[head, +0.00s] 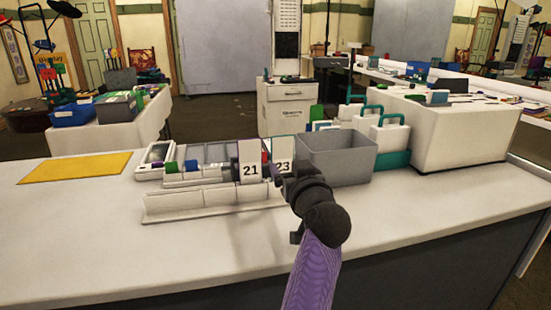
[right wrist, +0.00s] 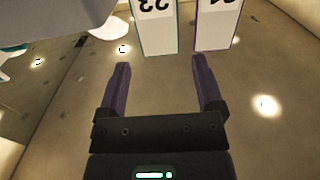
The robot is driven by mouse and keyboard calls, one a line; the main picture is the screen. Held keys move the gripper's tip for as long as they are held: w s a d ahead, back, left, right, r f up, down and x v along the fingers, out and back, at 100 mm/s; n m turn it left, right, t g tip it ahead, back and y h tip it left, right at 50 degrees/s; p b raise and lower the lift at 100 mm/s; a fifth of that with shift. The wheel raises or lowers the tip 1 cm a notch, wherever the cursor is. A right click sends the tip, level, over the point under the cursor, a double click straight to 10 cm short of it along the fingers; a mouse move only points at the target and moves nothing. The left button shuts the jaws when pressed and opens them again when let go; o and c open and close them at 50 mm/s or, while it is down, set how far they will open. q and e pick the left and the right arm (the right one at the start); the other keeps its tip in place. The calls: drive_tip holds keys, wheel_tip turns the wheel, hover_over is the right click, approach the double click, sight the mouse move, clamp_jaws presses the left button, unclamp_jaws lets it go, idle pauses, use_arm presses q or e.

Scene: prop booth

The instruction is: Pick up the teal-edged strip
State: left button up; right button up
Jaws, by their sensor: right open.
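The teal-edged strip is a white card marked 23 (head: 283,149), standing upright at the right end of the holder. It shows upside down at the top of the right wrist view (right wrist: 158,33), with teal along its left edge. A white card marked 21 (head: 250,163) stands left of it in the head view; in the wrist view it has a purple edge (right wrist: 216,30). My right gripper (right wrist: 159,63) is open and empty, its fingers pointing at card 23, which lies just beyond the gap between the tips. In the head view my right gripper (head: 280,172) hides that card's lower part.
A pale slotted rack (head: 185,205) holds the cards' area on the white counter (head: 100,245). A grey bin (head: 340,165) stands close on the right, with teal-handled white cases (head: 390,137) behind. A yellow mat (head: 75,167) lies left. The counter's front left is clear.

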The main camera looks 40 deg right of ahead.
drive_tip(key=b+x, duration=0.2)
drive_tip(key=x, duration=0.3)
drive_tip(key=b+x, duration=0.3)
drive_tip(key=x, duration=0.2)
drive_tip(key=shift+d+f, duration=0.1)
drive_tip(key=shift+f, duration=0.15)
drive_tip(key=shift+r, duration=0.2)
drive_tip(key=shift+c, duration=0.3)
drive_tip(key=c, duration=0.8)
drive_tip(key=shift+r, duration=0.1)
wheel_tip(320, 180, up, 10)
drive_tip(key=p, duration=0.5)
hover_over(283, 151)
drive_tip(key=x, duration=0.2)
